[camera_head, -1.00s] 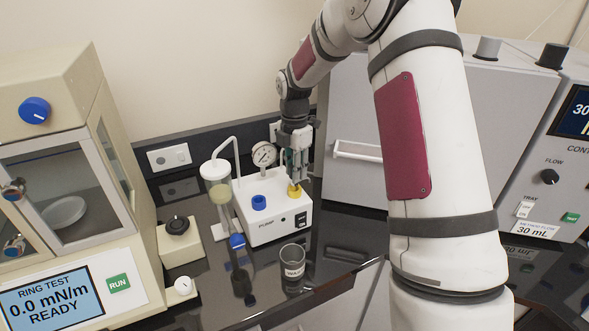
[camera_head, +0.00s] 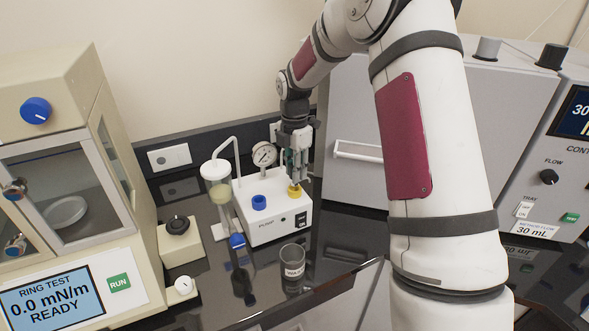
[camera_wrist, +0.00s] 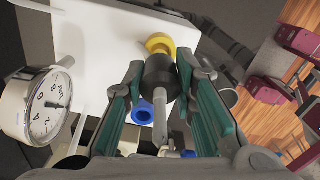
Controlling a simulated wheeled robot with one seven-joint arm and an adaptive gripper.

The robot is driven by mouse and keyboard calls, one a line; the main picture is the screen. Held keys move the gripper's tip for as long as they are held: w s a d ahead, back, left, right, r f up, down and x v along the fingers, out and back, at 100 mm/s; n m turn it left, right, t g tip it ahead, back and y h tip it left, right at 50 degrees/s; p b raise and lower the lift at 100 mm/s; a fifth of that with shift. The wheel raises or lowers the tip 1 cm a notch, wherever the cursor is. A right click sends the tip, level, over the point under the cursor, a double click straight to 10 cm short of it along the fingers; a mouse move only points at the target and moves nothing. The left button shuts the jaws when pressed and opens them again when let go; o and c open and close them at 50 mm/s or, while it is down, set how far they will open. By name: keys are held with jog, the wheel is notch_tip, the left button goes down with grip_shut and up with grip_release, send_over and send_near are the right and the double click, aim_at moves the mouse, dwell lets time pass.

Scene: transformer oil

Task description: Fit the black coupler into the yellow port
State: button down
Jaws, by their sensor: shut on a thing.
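The black coupler (camera_wrist: 160,76) is a dark cylinder with a grey stem, seen in the wrist view between the fingers of my gripper (camera_wrist: 160,85). My gripper is shut on it; it also shows in the head view (camera_head: 295,165), above the right part of the white pump box. The yellow port (camera_head: 294,191) is on top of the pump box, just below the gripper. In the wrist view the yellow port (camera_wrist: 160,42) lies right beyond the coupler's far end, partly hidden by it. I cannot tell whether the coupler touches or enters the port.
The white pump box (camera_head: 275,225) also carries a blue port (camera_head: 259,202). A pressure gauge (camera_head: 264,154) stands close behind, and a clear cylinder with tubing (camera_head: 216,185) at its left. A waste beaker (camera_head: 292,262) stands in front. A grey cabinet (camera_head: 345,115) is at the right.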

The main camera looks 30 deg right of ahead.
jog(key=shift+f, duration=1.7)
jog(key=c, duration=1.2)
grip_release()
jog(key=shift+c, duration=0.2)
jog(key=shift+r, duration=0.1)
notch_tip(320, 180, up, 12)
jog(key=shift+f, duration=0.1)
